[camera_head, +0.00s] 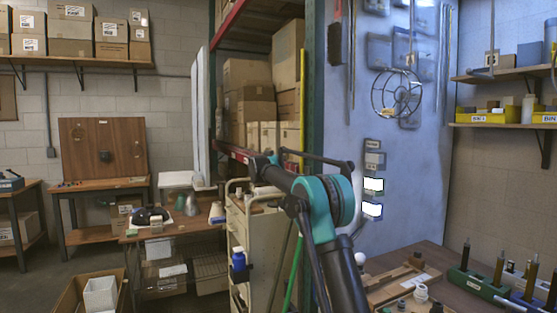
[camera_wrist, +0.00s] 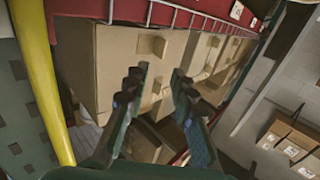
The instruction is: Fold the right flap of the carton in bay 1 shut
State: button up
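In the wrist view my gripper (camera_wrist: 158,76) has its two dark fingers spread apart, with nothing between them. Beyond the fingers stand brown cartons on a rack. A large carton (camera_wrist: 98,62) is at the left, and another carton (camera_wrist: 203,55) is at the right. A lower carton (camera_wrist: 150,142) shows partly between the fingers. I cannot tell which carton is the one in bay 1, and no right flap can be made out clearly. In the head view cartons (camera_head: 248,75) fill the rack behind my arm. My fingers cannot be made out there.
A yellow post (camera_wrist: 40,90) and a red beam (camera_wrist: 36,52) are close at the left in the wrist view. In the head view a green rack upright (camera_head: 313,80) stands beside my arm. A cream cabinet (camera_head: 252,235) and a workbench (camera_head: 460,290) are nearby.

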jog(key=shift+c, duration=1.2)
jog(key=shift+a+r+t, duration=0.2)
jog(key=shift+r+t, duration=0.1)
jog(key=shift+c, duration=1.1)
jog(key=a+r+n+t+y, duration=0.1)
jog(key=a+r+n, duration=0.1)
jog(key=a+r+n+t+y, duration=0.1)
jog(key=a+r+n+y, duration=0.1)
jog(key=shift+a+r+t, duration=0.1)
jog(key=shift+a+t, duration=0.1)
jog(key=shift+t, duration=0.1)
grip_shut()
jog(key=s+a+n+y, duration=0.1)
jog(key=a+n+y, duration=0.6)
jog(key=a+n, duration=0.1)
notch_tip(320, 180, down, 9)
jog(key=s+n+g, duration=0.3)
jog(key=n+g, duration=0.1)
jog(key=n, duration=0.3)
jog(key=d+r+t+h, duration=0.2)
jog(key=d+r+h, duration=0.2)
jog(key=d+h, duration=0.4)
jog(key=w+d+y, duration=0.1)
jog(key=w+d, duration=0.5)
jog(key=w, duration=0.5)
jog(key=shift+d+f+n, duration=0.2)
jog(key=shift+d+n, duration=0.05)
jog(key=shift+n, duration=0.15)
